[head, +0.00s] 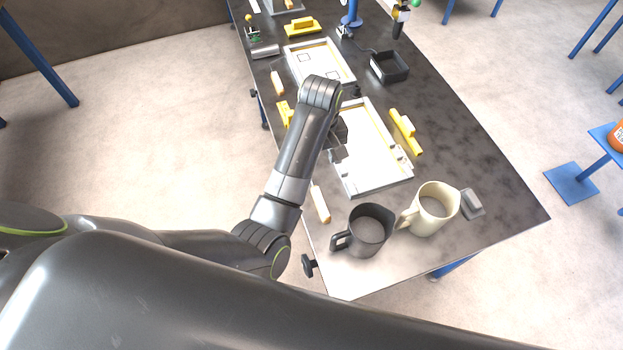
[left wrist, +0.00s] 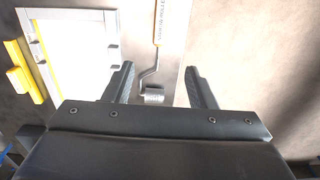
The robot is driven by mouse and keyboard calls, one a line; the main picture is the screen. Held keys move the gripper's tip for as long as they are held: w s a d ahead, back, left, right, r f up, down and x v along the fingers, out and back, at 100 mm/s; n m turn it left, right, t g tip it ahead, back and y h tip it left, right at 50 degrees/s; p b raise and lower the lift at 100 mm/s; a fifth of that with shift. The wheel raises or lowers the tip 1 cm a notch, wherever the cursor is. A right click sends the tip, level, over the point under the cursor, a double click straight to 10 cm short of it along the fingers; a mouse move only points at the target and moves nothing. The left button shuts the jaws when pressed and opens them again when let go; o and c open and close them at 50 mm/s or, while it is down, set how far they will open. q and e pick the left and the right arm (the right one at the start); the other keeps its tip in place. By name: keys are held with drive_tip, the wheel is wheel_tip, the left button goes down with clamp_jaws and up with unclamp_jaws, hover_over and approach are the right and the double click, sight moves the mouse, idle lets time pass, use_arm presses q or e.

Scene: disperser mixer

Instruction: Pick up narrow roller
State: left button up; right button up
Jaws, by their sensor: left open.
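The narrow roller has an orange handle (head: 320,205), lying near the table's left edge in the head view; its roller end is hidden there by my left arm. In the left wrist view its bent metal rod and small grey roller head (left wrist: 152,96) show between the fingers, with the handle (left wrist: 157,25) at the top. My left gripper (left wrist: 159,72) is open and empty above the roller; a part of it also shows beside the arm in the head view (head: 338,148). Whether the fingers touch the roller cannot be told. My right gripper is not in view.
A white-framed tray (head: 371,189) lies right of the roller, with a yellow tool (head: 405,131) beyond it. A dark mug (head: 364,236) and a cream mug (head: 433,210) stand at the near end. A wider grey roller (head: 265,51) lies further back. The table's right side is mostly clear.

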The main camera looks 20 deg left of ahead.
use_arm(q)
wheel_tip(320, 180, down, 3)
drive_tip(key=b, duration=0.6)
hover_over(318, 195)
wheel_tip(318, 195, down, 4)
drive_tip(key=f, duration=0.1)
wheel_tip(318, 195, down, 3)
drive_tip(key=shift+w+a+r+p, duration=0.1)
drive_tip(key=shift+w+a+p, duration=0.05)
drive_tip(key=shift+p, duration=0.8)
drive_tip(key=shift+f+p, duration=0.55)
drive_tip(key=shift+f, duration=2.4)
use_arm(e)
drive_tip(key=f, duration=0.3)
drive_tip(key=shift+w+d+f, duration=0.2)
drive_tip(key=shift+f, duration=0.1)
use_arm(q)
drive_tip(key=c, duration=1)
drive_tip(key=shift+c, duration=0.4)
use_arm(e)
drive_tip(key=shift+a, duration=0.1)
